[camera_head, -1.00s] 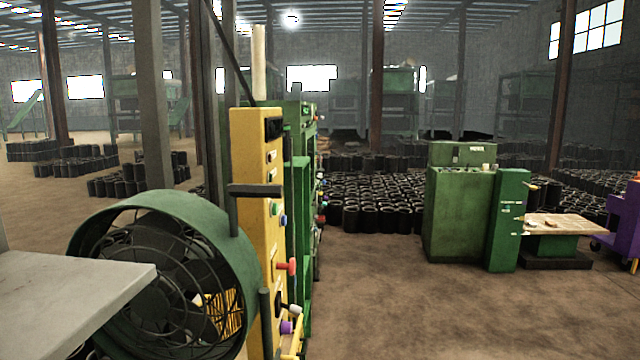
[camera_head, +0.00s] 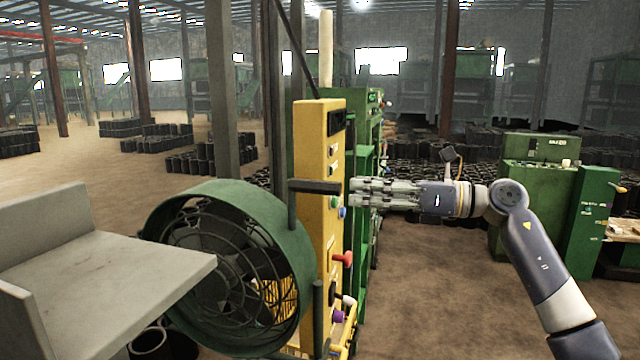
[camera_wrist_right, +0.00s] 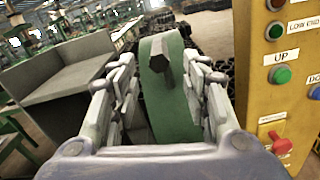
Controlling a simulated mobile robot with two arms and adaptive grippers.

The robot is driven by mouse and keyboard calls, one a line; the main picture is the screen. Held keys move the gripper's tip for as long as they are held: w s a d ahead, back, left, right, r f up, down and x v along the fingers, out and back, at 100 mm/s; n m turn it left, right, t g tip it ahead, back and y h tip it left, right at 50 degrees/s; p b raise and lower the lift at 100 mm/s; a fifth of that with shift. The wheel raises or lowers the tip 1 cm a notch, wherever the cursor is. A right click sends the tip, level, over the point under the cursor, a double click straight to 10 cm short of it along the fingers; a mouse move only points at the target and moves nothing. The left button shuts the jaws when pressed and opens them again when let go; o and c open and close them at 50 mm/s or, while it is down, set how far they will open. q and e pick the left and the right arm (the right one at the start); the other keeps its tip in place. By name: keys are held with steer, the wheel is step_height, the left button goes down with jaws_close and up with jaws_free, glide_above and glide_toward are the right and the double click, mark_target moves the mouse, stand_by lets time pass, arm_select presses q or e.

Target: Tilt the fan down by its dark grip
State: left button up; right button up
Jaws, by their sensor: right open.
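The fan (camera_head: 285,225) is a round green drum with a dark wire guard, standing left of the yellow panel in the head view. Its dark grip (camera_head: 312,186) is a short horizontal bar near the top of the drum, on an upright stem. My right gripper (camera_head: 358,192) is open and empty, with its fingers pointing left at the grip's right end, a small gap apart. In the right wrist view, the grip (camera_wrist_right: 161,55) points toward the camera between the open fingers, with the fan's green rim (camera_wrist_right: 172,100) behind it. My left gripper is not in view.
The yellow control panel (camera_head: 308,150) with buttons and a red knob stands close beside the fan and my right fingers. A grey tabletop (camera_head: 110,265) juts in at the left. Green machines (camera_head: 535,200) stand at the right, with open floor before them.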

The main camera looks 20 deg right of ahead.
mark_target(318, 187)
steer(key=p+x, duration=0.3)
steer(key=x, duration=0.6)
steer(key=shift+r, duration=0.15)
steer(key=shift+w+a+p, duration=0.2)
steer(key=shift+a+p, duration=0.1)
steer(key=shift+a, duration=0.05)
jaws_close()
